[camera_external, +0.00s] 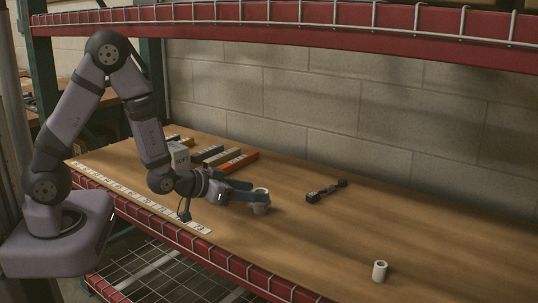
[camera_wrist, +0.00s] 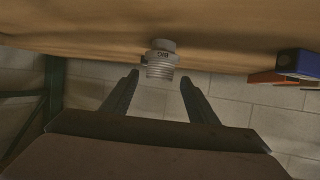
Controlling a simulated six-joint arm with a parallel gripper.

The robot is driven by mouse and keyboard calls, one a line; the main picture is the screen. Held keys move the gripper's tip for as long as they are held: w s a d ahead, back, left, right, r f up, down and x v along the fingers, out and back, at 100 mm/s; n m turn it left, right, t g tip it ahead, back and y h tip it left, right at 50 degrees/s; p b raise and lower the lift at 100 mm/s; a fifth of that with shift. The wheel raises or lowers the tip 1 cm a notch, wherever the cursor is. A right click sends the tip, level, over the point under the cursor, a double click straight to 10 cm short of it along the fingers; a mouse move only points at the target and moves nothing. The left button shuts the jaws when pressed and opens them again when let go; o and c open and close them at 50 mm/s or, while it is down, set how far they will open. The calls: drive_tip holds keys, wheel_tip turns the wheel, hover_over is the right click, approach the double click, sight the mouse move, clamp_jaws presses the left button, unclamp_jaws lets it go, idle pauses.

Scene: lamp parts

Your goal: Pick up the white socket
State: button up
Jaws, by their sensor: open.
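The white socket (camera_external: 261,193) stands upright on the wooden table, partly hidden by a finger in the external view. In the wrist view the socket (camera_wrist: 160,60) shows a ribbed, screw-like section and small dark lettering, and appears upside down. My gripper (camera_external: 256,194) is low over the table with its fingers at the socket's sides. In the wrist view the open fingertips (camera_wrist: 160,80) are apart, with the socket centred at their tips. I cannot tell whether either finger touches it.
A white hollow cylinder (camera_external: 379,271) stands at the front right. A dark jointed part (camera_external: 327,190) lies behind and right of the socket. Coloured blocks (camera_external: 238,161) and a whitish box (camera_external: 180,155) stand back left. A wire-fenced red shelf edge runs along the front. The right table is mostly clear.

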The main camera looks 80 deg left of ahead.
drive_tip(key=shift+p+x, duration=0.35)
drive_tip(key=shift+x, duration=3.35)
drive_tip(key=shift+r, duration=0.1)
drive_tip(key=c, duration=1.1)
